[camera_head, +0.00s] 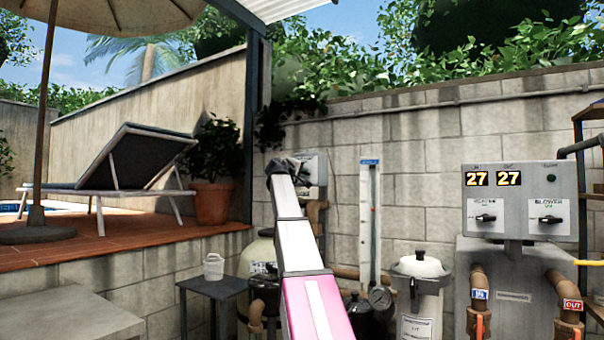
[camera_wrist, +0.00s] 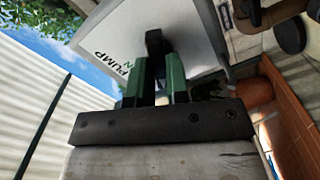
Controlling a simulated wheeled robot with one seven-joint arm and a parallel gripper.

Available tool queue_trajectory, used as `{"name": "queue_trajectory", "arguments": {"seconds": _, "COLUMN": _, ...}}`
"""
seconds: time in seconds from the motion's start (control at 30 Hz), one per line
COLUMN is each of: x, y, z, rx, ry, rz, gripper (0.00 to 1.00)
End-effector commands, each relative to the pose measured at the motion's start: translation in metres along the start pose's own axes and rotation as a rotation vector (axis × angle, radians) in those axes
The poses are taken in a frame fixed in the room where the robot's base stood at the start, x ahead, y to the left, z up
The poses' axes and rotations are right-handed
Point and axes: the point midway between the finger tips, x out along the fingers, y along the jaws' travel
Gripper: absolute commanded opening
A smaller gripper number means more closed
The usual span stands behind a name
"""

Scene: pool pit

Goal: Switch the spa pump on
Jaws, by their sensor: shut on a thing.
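The pump switch is a black knob (camera_wrist: 153,42) on a pale plate (camera_wrist: 108,38) lettered "PUMP" in the wrist view. A green mark shows on the plate near the knob, partly covered by a finger. My gripper (camera_wrist: 156,72) has green fingers, one on each side of the knob, and is shut on it. In the head view my gripper (camera_head: 285,165) is at the front of a grey wall box (camera_head: 318,168). My arm and gripper hide the knob there, and I cannot tell its exact turn.
A control box (camera_head: 512,200) with "27" displays and two other knobs is at the right. A white canister (camera_head: 420,295), pipes and a flow gauge (camera_head: 370,210) stand near my arm.

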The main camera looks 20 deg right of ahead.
Motion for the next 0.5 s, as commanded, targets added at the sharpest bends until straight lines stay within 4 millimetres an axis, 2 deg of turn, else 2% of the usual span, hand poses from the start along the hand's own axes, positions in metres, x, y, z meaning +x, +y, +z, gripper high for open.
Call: {"name": "queue_trajectory", "arguments": {"seconds": 0.5, "x": -0.0004, "y": -0.0006, "z": 0.0004, "rx": 0.58, "ry": -0.001, "rz": -0.001, "gripper": 0.0}}
